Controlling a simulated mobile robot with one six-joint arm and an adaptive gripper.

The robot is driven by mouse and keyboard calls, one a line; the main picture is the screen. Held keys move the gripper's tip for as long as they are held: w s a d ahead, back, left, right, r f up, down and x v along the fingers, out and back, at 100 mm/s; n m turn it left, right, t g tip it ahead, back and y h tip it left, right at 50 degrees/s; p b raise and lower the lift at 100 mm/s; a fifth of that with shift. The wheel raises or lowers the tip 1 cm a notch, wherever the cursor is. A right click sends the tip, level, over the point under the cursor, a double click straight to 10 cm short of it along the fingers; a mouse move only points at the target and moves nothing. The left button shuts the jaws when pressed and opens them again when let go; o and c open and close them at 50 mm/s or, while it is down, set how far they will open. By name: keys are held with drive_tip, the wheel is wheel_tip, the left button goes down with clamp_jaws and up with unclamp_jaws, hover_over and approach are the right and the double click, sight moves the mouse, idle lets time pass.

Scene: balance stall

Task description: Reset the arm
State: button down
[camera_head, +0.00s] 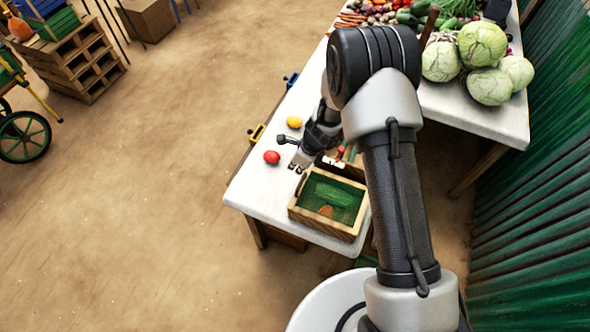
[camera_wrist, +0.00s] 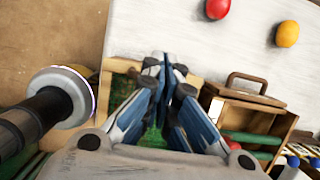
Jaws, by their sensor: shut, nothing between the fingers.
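My gripper (camera_head: 297,168) is over the table (camera_head: 262,200), just beyond the far edge of a wooden crate in the head view. In the wrist view my gripper (camera_wrist: 163,62) has its fingers together with nothing between them. The fingers hide part of the crate behind them. My arm stretches from the lower right of the head view, bends at the top and hides part of the table.
A red ball-like item (camera_head: 271,157) and a yellow one (camera_head: 294,122) lie left of my gripper. Cabbages (camera_head: 482,44) and other vegetables stand at the back right.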

wheel_tip(320, 180, up, 7)
drive_tip(key=p, duration=0.2)
drive_tip(key=shift+w+a+r, duration=0.15)
drive_tip(key=shift+a, duration=0.15)
drive_tip(key=s+d+r+n+b, duration=0.2)
drive_tip(key=r+n, duration=0.1)
drive_tip(key=r, duration=0.3)
drive_tip(key=s+d+r+n+t+b, duration=0.1)
drive_tip(key=s+d+r+n+b, duration=0.1)
drive_tip(key=d+r+n+b, duration=0.3)
drive_tip(key=s+r+n, duration=0.2)
drive_tip(key=r, duration=0.5)
drive_tip(key=s+d+r+n+t+h+b, duration=0.1)
drive_tip(key=s+d+n+b, duration=0.3)
drive_tip(key=s, duration=0.6)
drive_tip(key=s+d+n+t+h+b, duration=0.1)
drive_tip(key=s+d+n+h+b, duration=0.1)
drive_tip(key=s+d+n, duration=0.5)
drive_tip(key=s+d+b, duration=0.1)
drive_tip(key=s+d, duration=0.1)
drive_tip(key=s, duration=0.2)
drive_tip(key=shift+r+n+b, duration=0.3)
drive_tip(key=shift+r+b, duration=0.1)
